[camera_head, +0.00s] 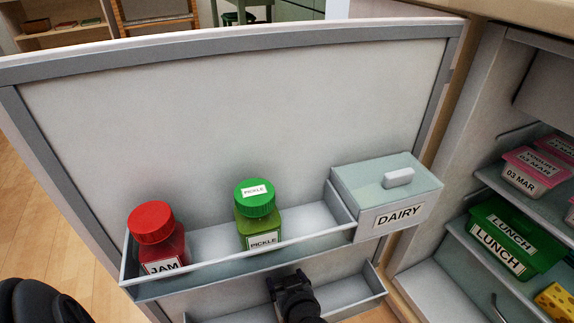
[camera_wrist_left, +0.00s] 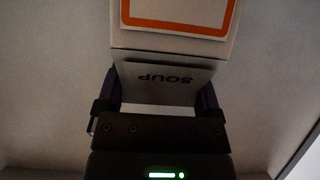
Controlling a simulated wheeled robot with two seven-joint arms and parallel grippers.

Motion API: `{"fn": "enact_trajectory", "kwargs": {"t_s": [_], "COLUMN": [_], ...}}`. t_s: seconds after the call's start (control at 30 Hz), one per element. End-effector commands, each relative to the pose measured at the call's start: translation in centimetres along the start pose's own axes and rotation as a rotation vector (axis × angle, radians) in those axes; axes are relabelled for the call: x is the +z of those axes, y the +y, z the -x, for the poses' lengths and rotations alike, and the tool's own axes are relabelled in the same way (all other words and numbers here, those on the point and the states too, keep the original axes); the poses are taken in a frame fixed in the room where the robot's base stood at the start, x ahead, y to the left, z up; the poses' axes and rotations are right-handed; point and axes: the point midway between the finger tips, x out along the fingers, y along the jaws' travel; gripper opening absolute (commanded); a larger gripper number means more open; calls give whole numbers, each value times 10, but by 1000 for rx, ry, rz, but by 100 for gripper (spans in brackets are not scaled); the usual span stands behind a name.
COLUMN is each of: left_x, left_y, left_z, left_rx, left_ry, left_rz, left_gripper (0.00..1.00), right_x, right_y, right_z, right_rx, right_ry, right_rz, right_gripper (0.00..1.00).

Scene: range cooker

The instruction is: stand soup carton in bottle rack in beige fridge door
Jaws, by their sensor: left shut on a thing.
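The soup carton (camera_wrist_left: 170,75), pale with an orange-edged panel and a SOUP label upside down in the picture, is between the fingers of my left gripper (camera_wrist_left: 160,95) in the left wrist view. In the head view my left gripper (camera_head: 292,283) is dark, at the bottom centre over the lower door rack (camera_head: 352,292), just below the upper rack. The carton cannot be made out there. The lower rack, likely the bottle rack, is partly hidden by the upper rack and my gripper. Whether the carton touches the rack cannot be told. My right gripper is not in view.
The upper door rack (camera_head: 215,278) holds a red jam jar (camera_head: 155,238) and a green pickle jar (camera_head: 258,213). A DAIRY box (camera_head: 385,195) sits at its right. Fridge shelves on the right hold a green LUNCH box (camera_head: 515,240) and yogurt tubs (camera_head: 535,170).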

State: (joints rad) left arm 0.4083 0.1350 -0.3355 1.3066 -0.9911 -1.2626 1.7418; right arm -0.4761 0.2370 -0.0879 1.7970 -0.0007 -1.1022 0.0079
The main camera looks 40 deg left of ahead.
Motion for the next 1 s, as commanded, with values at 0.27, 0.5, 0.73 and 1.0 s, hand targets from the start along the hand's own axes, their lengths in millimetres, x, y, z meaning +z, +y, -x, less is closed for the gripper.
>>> {"fn": "enact_trajectory", "kwargs": {"t_s": [0.27, 0.5, 0.73, 1.0], "left_x": [-1, 3, 7, 11], "left_y": [0, 1, 0, 0], "left_z": [0, -2, -4, -6], "left_rx": [1, 0, 0, 0], "left_ry": [2, 3, 2, 2], "left_rz": [1, 1, 0, 1], "left_gripper": [0, 0, 0, 91], "right_x": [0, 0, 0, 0], "right_y": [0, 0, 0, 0], "right_z": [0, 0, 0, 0], "right_rx": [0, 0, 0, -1], "right_ry": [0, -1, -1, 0], "right_rz": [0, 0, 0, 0], "right_gripper": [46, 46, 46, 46]}}
